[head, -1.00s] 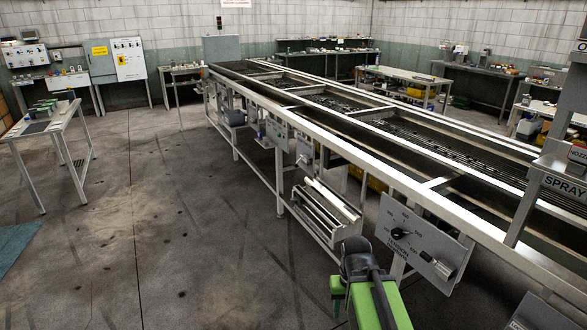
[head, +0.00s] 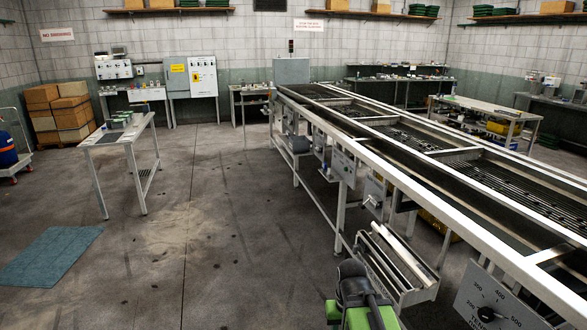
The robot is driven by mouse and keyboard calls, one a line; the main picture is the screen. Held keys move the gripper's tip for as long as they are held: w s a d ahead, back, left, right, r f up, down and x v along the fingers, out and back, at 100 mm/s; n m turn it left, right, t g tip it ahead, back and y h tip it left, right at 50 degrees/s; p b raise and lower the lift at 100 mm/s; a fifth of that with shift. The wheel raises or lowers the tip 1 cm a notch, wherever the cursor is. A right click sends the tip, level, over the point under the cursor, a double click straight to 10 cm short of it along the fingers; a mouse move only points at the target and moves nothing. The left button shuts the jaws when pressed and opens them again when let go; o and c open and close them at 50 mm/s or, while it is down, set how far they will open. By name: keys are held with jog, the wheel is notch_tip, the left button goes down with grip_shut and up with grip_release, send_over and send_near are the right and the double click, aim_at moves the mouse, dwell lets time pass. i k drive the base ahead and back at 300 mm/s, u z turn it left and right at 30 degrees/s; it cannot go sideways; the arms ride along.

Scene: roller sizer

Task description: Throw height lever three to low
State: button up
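The roller sizer (head: 400,142) runs from the back wall toward the right foreground. Several grey panels hang along its near side. One panel (head: 343,167) has small controls on it, and another (head: 375,188) has a pale lever-like handle (head: 371,201) sticking out. Their labels are too small to read, so I cannot tell which is height lever three or how it is set. My green and black arm shows at the bottom centre. My gripper itself does not show.
A dial panel (head: 497,303) with numbers hangs at the lower right. A rack of pale rollers (head: 397,262) juts from the sizer's side. A small table (head: 117,134) and a blue-green mat (head: 50,256) are at the left. The floor between is clear.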

aim_at(366, 202)
jog(key=u, duration=0.7)
jog(key=i, duration=4.1)
jog(key=z, duration=0.35)
jog(key=i, duration=0.3)
jog(key=z, duration=0.55)
jog(key=k, duration=0.85)
jog(key=z, duration=0.15)
jog(key=i, duration=0.9)
jog(key=u, duration=0.05)
